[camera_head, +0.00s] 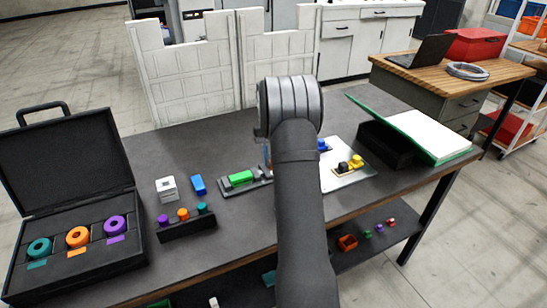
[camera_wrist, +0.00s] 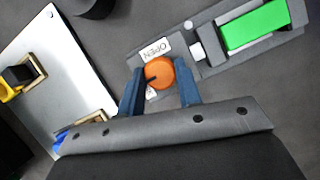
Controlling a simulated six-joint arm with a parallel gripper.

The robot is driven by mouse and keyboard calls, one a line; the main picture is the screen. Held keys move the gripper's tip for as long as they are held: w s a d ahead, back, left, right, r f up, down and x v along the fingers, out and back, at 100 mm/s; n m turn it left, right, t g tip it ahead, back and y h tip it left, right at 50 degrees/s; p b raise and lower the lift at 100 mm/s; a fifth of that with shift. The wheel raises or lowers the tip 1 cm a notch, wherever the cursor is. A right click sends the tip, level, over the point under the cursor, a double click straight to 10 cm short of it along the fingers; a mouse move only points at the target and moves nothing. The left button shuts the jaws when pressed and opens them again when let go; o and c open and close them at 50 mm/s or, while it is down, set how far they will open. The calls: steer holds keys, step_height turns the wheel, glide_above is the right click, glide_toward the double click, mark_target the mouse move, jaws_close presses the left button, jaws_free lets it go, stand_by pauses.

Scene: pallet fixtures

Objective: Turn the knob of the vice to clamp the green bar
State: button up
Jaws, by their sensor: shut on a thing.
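The green bar (camera_wrist: 254,25) lies in the grey vice (camera_wrist: 206,34), and it also shows in the head view (camera_head: 240,177). The orange knob (camera_wrist: 161,72) is at the end of the vice, beside a white label reading OPEN (camera_wrist: 154,51). The knob has a dark mark on its face. My gripper (camera_wrist: 160,88) has its two blue fingers on either side of the knob and is shut on it. In the head view my arm hides the knob and most of my gripper.
A pale plate (camera_wrist: 48,75) with yellow and black fittings lies beside the vice. A white block (camera_head: 166,188), a blue block (camera_head: 198,185) and a peg rack (camera_head: 186,224) stand left of it. An open black case (camera_head: 62,252) with coloured rings is at the far left.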

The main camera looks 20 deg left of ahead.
steer(key=o, duration=1)
steer(key=shift+c, duration=0.2)
steer(key=v, duration=1.2)
steer(key=x, duration=1.2)
